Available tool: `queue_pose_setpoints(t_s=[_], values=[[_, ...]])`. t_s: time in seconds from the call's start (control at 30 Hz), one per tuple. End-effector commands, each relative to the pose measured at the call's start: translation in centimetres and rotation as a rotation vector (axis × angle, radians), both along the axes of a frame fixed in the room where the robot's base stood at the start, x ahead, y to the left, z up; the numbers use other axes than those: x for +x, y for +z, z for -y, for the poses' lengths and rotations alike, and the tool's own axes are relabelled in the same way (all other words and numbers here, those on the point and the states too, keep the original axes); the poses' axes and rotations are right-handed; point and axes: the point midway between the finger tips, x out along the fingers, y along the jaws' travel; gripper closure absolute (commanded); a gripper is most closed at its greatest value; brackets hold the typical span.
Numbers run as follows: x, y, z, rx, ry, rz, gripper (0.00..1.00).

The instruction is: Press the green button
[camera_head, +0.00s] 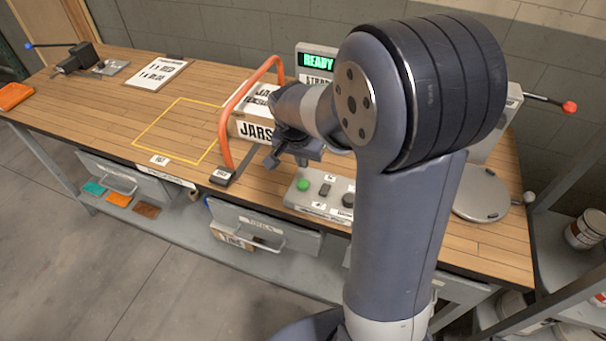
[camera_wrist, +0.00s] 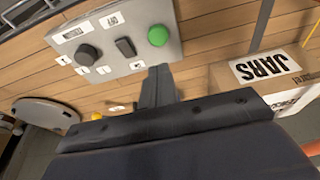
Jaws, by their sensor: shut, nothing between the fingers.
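The green button (camera_head: 303,185) is a round cap at the left end of a pale control panel (camera_head: 315,203) on the bench. In the wrist view the green button (camera_wrist: 158,35) sits on the panel (camera_wrist: 90,27), beyond my fingertips and slightly right of them. My gripper (camera_head: 298,160) is shut and empty, above the bench and just behind the panel in the head view. In the wrist view the gripper's fingers (camera_wrist: 157,72) point toward the panel, and a gap appears between them and the button.
A dark rocker switch (camera_wrist: 125,47) and a black knob (camera_wrist: 87,54) share the panel. A JARS box (camera_head: 251,124) and an orange arched bar (camera_head: 228,115) stand left of my gripper. A READY display (camera_head: 317,60) stands behind. A round grey plate (camera_head: 481,194) lies at right.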

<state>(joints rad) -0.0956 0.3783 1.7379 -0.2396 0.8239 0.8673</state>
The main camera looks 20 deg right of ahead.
Motion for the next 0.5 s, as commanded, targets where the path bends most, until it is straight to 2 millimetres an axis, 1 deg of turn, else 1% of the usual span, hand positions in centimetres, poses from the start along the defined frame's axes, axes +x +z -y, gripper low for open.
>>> queue_pose_setpoints(t_s=[0.03,0.1,0.3,0.5], values=[[0.1,-1.0,0.2,0.000,-0.001,-0.006,1.00],[0.4,-2.2,0.4,-0.002,-0.001,-0.006,1.00],[0.6,-5.3,0.5,0.000,0.001,-0.005,1.00],[0.7,-6.8,0.4,0.000,0.000,-0.001,1.00]])
